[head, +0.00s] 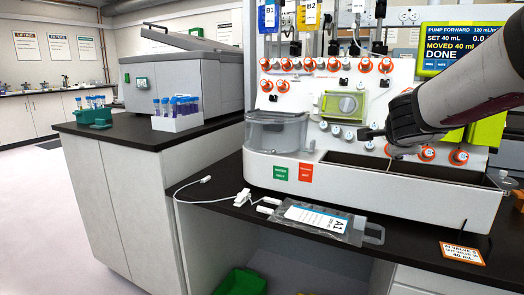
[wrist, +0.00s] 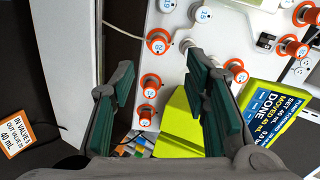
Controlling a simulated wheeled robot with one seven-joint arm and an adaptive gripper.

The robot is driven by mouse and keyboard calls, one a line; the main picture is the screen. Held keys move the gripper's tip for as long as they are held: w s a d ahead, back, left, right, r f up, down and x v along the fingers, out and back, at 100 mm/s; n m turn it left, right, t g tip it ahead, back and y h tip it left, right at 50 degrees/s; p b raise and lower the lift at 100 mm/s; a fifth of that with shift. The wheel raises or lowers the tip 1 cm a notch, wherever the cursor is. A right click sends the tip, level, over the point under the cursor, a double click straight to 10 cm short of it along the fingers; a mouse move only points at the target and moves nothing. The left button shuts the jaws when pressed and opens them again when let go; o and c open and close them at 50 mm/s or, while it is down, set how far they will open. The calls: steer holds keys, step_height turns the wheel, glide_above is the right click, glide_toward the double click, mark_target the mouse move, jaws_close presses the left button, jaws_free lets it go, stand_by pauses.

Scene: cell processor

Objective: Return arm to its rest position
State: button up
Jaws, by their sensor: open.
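My arm reaches in from the right in the head view. My gripper (head: 368,133) is in front of the white cell processor (head: 400,198), above its dark front trough. In the wrist view my gripper (wrist: 161,65) shows two teal-padded fingers spread apart with nothing between them. Beyond the fingers are the processor's panel with orange-ringed numbered valves (wrist: 158,41) and a yellow-green block (wrist: 180,128). The arm hides part of the panel's right side in the head view.
A clear bag labelled A1 (head: 318,220) with a tube lies on the black bench before the processor. An orange-bordered card (head: 462,253) lies to its right. A screen (head: 460,48) reads DONE. Tube racks (head: 177,122) stand at left; open floor is far left.

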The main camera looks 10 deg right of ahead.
steer(key=s+a+n+t+y, duration=0.25)
steer(key=a+n+y, duration=0.5)
steer(key=a, duration=0.55)
steer(key=s+a+f+n+g+y, duration=0.45)
steer(key=s+a+n, duration=0.35)
steer(key=s+a, duration=0.35)
steer(key=s+d+f+n+g+h, duration=0.25)
steer(key=s+f+n+g, duration=0.2)
steer(key=s, duration=0.85)
steer(key=s+d+f+n+g+h, duration=0.25)
steer(key=s+f+g, duration=0.3)
steer(key=s, duration=0.75)
step_height(320, 180, up, 30)
steer(key=t+p, duration=0.5)
steer(key=p, duration=2.3)
steer(key=shift+w+a+p, duration=0.2)
steer(key=shift+p, duration=0.15)
